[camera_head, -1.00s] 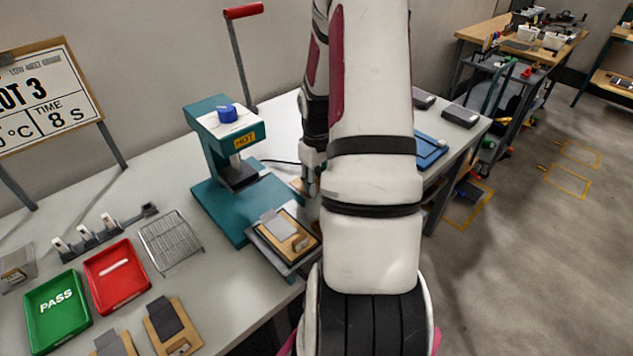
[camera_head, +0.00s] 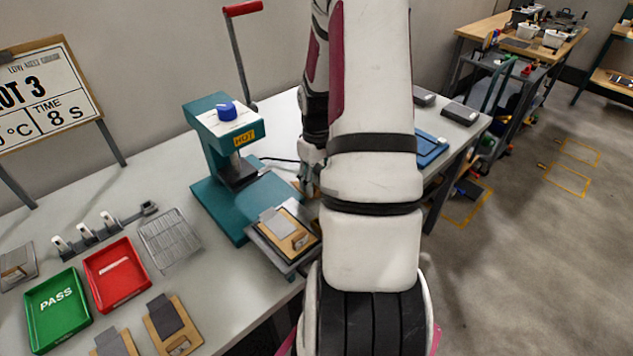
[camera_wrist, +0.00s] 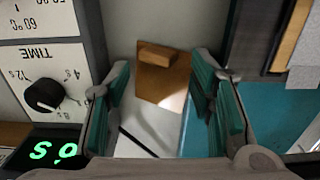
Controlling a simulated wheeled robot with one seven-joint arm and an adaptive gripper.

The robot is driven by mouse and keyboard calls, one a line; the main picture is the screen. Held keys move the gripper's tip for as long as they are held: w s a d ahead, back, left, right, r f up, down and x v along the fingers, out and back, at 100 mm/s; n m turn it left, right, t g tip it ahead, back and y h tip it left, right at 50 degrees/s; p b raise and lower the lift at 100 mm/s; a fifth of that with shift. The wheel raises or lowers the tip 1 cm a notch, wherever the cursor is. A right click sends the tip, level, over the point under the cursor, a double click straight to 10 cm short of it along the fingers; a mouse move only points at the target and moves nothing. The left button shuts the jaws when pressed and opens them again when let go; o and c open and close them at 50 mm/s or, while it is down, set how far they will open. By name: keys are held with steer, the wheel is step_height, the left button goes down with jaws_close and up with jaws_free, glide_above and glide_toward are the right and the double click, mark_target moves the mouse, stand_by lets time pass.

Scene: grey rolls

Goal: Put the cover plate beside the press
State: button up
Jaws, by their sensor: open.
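A brown wooden plate with a small block handle (camera_wrist: 164,78), which looks like the cover plate, lies on the pale table in the wrist view. It is beside the teal base of the press (camera_wrist: 278,112), apart from it. In the head view the press (camera_head: 225,135) stands at centre left, and only a sliver of brown shows beside my arm. My gripper (camera_wrist: 162,85) is open, its teal fingers spread on either side of the plate in the picture. I see no contact with the plate. In the head view my gripper (camera_head: 308,182) is partly hidden by my arm.
A control box with a TIME dial (camera_wrist: 42,95) stands close on the left in the wrist view. A tan board with a grey strip (camera_head: 297,240) lies on the press's front support. Green (camera_head: 58,312) and red trays (camera_head: 117,273) and a wire rack (camera_head: 168,238) occupy the left table.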

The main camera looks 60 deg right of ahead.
step_height(320, 180, up, 12)
steer(key=shift+f, duration=0.15)
stand_by(0.3)
steer(key=w+a+r+n+t+h, duration=0.1)
steer(key=a+r, duration=0.6)
steer(key=a, duration=0.2)
steer(key=w+a+r+t+h, duration=0.1)
steer(key=a+r, duration=0.6)
steer(key=a, duration=0.3)
steer(key=s+a+r+t+y, duration=0.1)
steer(key=s+a+r, duration=0.1)
steer(key=s+a, duration=0.3)
steer(key=s+a+r+n+t+y, duration=0.1)
steer(key=s+a, duration=0.4)
steer(key=a, duration=0.5)
steer(key=shift+s+r+n+t, duration=0.3)
steer(key=shift+s+r+t, duration=0.1)
steer(key=shift+r, duration=0.25)
steer(key=shift+d, duration=0.1)
